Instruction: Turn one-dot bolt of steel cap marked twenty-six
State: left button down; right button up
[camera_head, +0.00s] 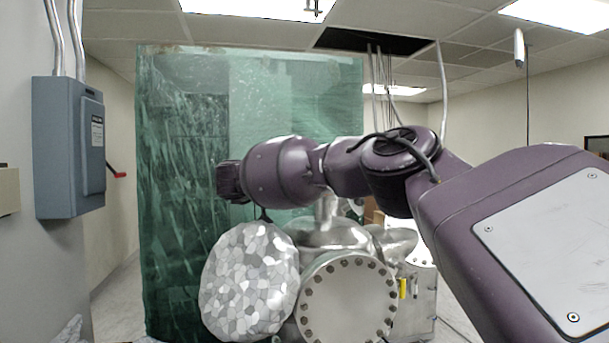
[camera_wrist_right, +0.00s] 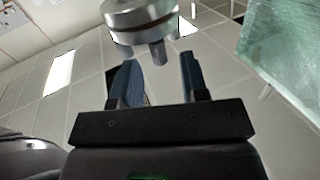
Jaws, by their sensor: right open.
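A large round steel cap (camera_head: 345,300) ringed by bolts faces me on the steel chamber in the head view. No number or dot mark is readable on it. My right gripper (camera_head: 230,182) is at the far left end of the purple arm, above and left of this cap; its fingers are unclear there. In the right wrist view my right gripper (camera_wrist_right: 157,78) is open with two blue fingers. A round steel piece (camera_wrist_right: 142,14) with a short stub (camera_wrist_right: 158,53) shows at the top, near the fingertips; I cannot tell which part it is. My left gripper is out of view.
A patchy silver, foil-like rounded part (camera_head: 250,282) stands left of the cap. A green translucent sheet (camera_head: 180,190) rises behind. A blue-grey electrical box (camera_head: 68,148) hangs on the left wall. My right arm covers part of the chamber top.

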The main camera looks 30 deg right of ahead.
jog(key=shift+d, duration=0.5)
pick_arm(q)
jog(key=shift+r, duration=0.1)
pick_arm(e)
grip_shut()
